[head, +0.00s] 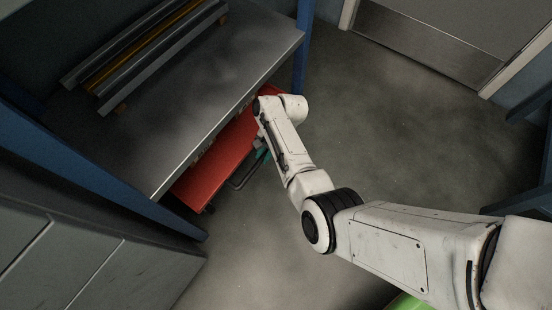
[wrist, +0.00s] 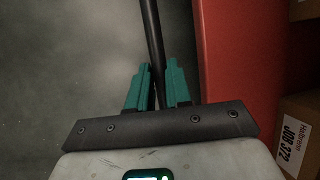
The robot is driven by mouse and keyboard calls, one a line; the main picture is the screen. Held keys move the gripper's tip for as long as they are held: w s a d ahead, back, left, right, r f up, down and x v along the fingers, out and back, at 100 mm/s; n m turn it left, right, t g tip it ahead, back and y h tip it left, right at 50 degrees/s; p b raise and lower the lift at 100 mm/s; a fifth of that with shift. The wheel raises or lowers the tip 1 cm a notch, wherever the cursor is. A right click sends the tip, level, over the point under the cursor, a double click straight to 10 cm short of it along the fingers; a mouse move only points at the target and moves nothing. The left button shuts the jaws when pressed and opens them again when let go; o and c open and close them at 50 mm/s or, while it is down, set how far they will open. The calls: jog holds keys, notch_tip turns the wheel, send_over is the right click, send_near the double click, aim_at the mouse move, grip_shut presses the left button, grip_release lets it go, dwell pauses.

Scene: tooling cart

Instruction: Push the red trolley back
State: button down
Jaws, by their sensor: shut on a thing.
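The red trolley (head: 213,162) sits partly under the grey metal shelf, with its near side out over the floor. In the wrist view its red edge (wrist: 237,60) runs along the right. Its dark bar handle (head: 247,176) sticks out on the near side, and shows in the wrist view as a dark rod (wrist: 151,38). My gripper (wrist: 157,82), with green fingers, is shut on this handle. In the head view my gripper (head: 265,155) is mostly hidden behind my arm. The far part of the trolley is hidden under the shelf.
The metal shelf (head: 190,95) above the trolley carries long metal bars (head: 150,45) and has blue posts (head: 301,45). Cardboard boxes (wrist: 298,135) are at the right in the wrist view. Grey cabinets (head: 70,255) stand lower left. The floor (head: 360,110) to the right is clear.

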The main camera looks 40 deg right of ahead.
jog(key=shift+w+a, duration=0.1)
jog(key=shift+w, duration=0.3)
jog(key=c, duration=1.1)
grip_release()
jog(key=shift+w+a, duration=0.1)
jog(key=shift+a, duration=0.05)
jog(key=shift+o, duration=0.2)
jog(key=p+v, duration=0.6)
jog(key=v, duration=0.4)
jog(key=shift+r, duration=0.25)
